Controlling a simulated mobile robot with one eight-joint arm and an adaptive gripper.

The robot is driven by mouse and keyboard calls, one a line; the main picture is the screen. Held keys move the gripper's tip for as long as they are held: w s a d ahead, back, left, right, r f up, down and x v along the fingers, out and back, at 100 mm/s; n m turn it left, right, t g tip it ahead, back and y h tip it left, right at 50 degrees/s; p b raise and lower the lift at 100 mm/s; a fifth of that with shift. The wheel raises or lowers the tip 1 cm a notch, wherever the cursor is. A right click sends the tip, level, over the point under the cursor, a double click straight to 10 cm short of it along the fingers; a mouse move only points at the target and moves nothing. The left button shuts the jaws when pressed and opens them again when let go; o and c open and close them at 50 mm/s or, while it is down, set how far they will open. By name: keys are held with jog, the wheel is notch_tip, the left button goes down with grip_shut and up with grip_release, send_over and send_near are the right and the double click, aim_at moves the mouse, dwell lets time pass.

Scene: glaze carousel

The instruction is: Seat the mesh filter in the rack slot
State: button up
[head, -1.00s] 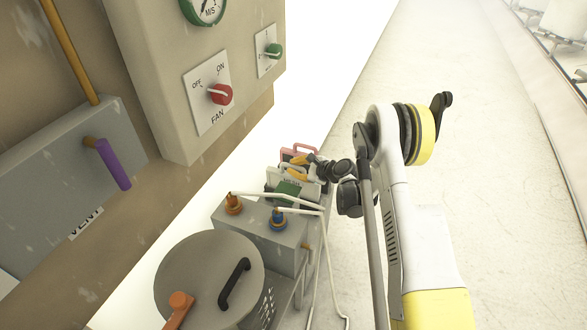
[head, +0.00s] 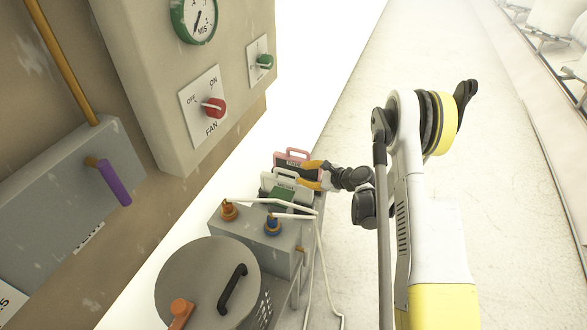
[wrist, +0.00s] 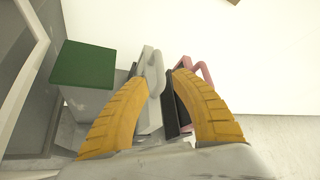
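A white-framed filter (head: 284,182) with a handle on top and a small label, apparently the mesh filter, stands upright behind a green-topped block (head: 288,196). A pink-framed filter (head: 293,160) stands just beyond it. My gripper (head: 312,174) has its two orange fingers spread beside these filters. In the wrist view, the white filter's handle (wrist: 154,72) shows between the fingertips, closer to the left finger. The pink frame (wrist: 196,85) is behind the right finger. A dark panel lies between the two frames. The filters' lower ends and any slot are hidden.
A round lidded drum (head: 207,280) is in front. A wall panel with a red fan knob (head: 214,107) rises at left. Open floor (head: 400,60) lies to the right.

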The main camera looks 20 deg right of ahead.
jog(key=s+a+r+n+g+h, duration=0.15)
jog(key=s+r+n, duration=0.4)
jog(key=r, duration=0.55)
jog(key=s+a+r+n+g+h, duration=0.1)
jog(key=s+a+r+n+h, duration=0.15)
jog(key=s+r+n, duration=0.6)
jog(key=s+r+n+h, duration=0.1)
jog(key=s+r+n, duration=0.2)
jog(key=s, duration=0.7)
jog(key=s+r+n+h, duration=0.2)
jog(key=s+r+n, duration=0.2)
jog(key=s, duration=0.7)
jog(key=shift+a+r+n+g, duration=0.3)
jog(key=shift+a+r+g, duration=0.05)
jog(key=shift+r, duration=0.1)
